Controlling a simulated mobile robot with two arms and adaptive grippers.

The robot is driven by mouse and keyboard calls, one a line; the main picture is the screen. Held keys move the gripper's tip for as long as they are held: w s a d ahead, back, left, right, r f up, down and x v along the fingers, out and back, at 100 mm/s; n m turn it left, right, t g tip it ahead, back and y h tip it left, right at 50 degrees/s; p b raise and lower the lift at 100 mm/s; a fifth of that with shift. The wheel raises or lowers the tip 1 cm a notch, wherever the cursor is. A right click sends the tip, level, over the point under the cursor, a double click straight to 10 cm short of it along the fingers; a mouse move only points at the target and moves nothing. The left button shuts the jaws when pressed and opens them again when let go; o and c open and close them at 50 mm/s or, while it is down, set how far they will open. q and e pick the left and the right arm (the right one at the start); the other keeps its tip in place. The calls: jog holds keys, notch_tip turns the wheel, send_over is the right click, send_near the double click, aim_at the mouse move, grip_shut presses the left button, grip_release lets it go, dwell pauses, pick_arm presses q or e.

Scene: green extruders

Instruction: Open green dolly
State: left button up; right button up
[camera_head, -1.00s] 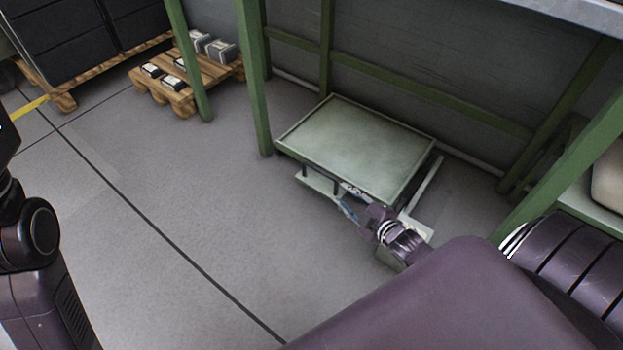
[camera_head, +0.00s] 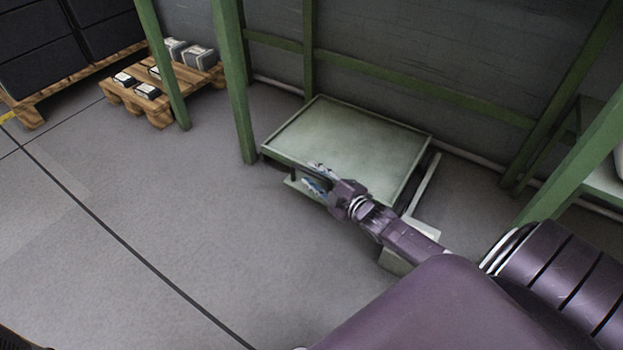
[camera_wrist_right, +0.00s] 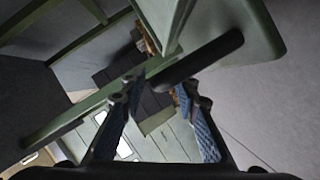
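The green dolly (camera_head: 350,145) has a flat, rimmed pale-green top and stands on the floor below the green frame. My right gripper (camera_head: 318,180) is at its near left edge in the head view. In the right wrist view my right gripper (camera_wrist_right: 158,92) has its two blue-padded fingers apart. A dark bar handle (camera_wrist_right: 203,58) on a pale-green panel (camera_wrist_right: 262,40) lies just beyond the fingertips. One end of it shows between them; I cannot tell whether they touch it. My left gripper is not in view.
Green posts (camera_head: 235,90) stand behind and left of the dolly, with a grey wall (camera_head: 420,60) beyond. A wooden pallet (camera_head: 158,108) with several small boxes and a pallet of dark crates (camera_head: 40,45) are at the upper left. Floor left of the dolly is clear.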

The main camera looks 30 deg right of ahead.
jog(key=shift+w+f, duration=0.15)
jog(key=shift+w, duration=0.4)
grip_shut()
